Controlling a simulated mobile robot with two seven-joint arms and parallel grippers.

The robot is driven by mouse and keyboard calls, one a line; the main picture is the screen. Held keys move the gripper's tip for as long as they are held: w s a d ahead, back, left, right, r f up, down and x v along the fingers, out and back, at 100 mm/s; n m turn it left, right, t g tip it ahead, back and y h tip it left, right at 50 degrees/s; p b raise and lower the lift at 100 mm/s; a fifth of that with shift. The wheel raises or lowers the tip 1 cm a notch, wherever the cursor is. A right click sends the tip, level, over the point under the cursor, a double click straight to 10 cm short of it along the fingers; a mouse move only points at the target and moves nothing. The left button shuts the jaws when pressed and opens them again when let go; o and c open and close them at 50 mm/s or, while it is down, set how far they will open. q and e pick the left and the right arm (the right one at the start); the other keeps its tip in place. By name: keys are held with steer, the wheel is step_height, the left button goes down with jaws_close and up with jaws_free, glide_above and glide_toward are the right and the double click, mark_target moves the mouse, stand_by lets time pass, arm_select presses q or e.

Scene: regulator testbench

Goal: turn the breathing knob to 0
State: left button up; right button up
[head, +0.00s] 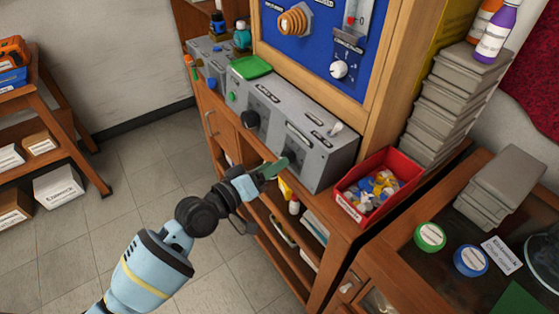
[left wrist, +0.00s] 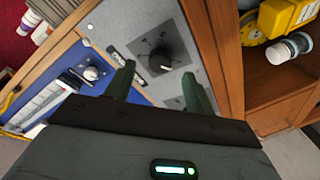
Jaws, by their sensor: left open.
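A black round knob (head: 250,119) sits on the sloped front of the grey bench box (head: 318,160). In the left wrist view the black knob (left wrist: 160,60) stands on a grey panel with dial marks around it. A white knob (head: 339,68) is on the blue upright panel, and it also shows in the left wrist view (left wrist: 91,74). The labels are too small to read, so I cannot tell which is the breathing knob. My left gripper (head: 275,168) is open and empty, in front of the box, apart from the knobs. In the left wrist view the green fingers (left wrist: 158,90) point toward the black knob.
A red bin (head: 348,204) of small coloured parts stands right of the box. A green tray (head: 250,67) lies on the box's top. Grey cases (head: 455,100) are stacked at the right. An orange coil fitting (head: 293,21) juts from the blue panel.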

arm_select(q)
steer(key=shift+v, duration=2)
arm_select(e)
steer(key=shift+s+f, duration=0.2)
steer(key=shift+s, duration=0.05)
steer(key=shift+w+r, duration=0.1)
arm_select(q)
steer(key=s+a+f+y+p, duration=0.1)
steer(key=s+a+f+y, duration=0.2)
steer(key=s+f, duration=0.4)
steer(key=s+a+f+y+p, duration=0.1)
steer(key=s+a+f+y, duration=0.2)
steer(key=s+f, duration=0.35)
steer(key=s+a+f+m+g+y, duration=0.1)
steer(key=s+a+f, duration=0.3)
steer(key=s, duration=0.5)
steer(key=s+a+f+m+g+y, duration=0.1)
steer(key=s+a+f+g+y, duration=0.1)
steer(key=s, duration=0.7)
step_height(320, 180, down, 3)
steer(key=a+y+p, duration=0.1)
steer(key=a, duration=0.1)
steer(key=shift+s+a+f, duration=0.2)
steer(key=shift+s+a, duration=0.05)
steer(key=shift+s, duration=0.15)
arm_select(e)
steer(key=shift+t, duration=0.5)
steer(key=w+r, duration=0.3)
steer(key=r, duration=0.1)
steer(key=shift+d, duration=0.25)
